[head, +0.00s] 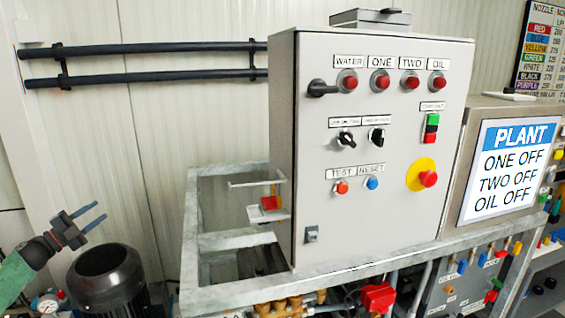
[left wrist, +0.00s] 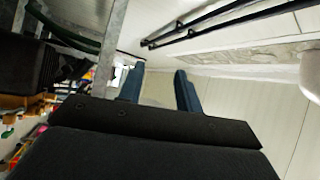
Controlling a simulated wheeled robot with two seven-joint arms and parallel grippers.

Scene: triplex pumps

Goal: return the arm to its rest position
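My left gripper (head: 90,215) shows at the lower left of the head view, its two blue fingers apart with nothing between them. It is above and to the left of a black motor (head: 105,280) and well clear of the control cabinet. In the left wrist view its fingers (left wrist: 160,90) also stand apart and empty. My right gripper is in neither view.
A grey control cabinet (head: 320,240) with lamps, switches and buttons stands on a metal frame (head: 190,215). A sign (head: 508,165) reads PLANT, ONE OFF, TWO OFF, OIL OFF. Black pipes (head: 160,47) run along the pale wall. Red-handled valve parts (head: 378,297) sit below the frame.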

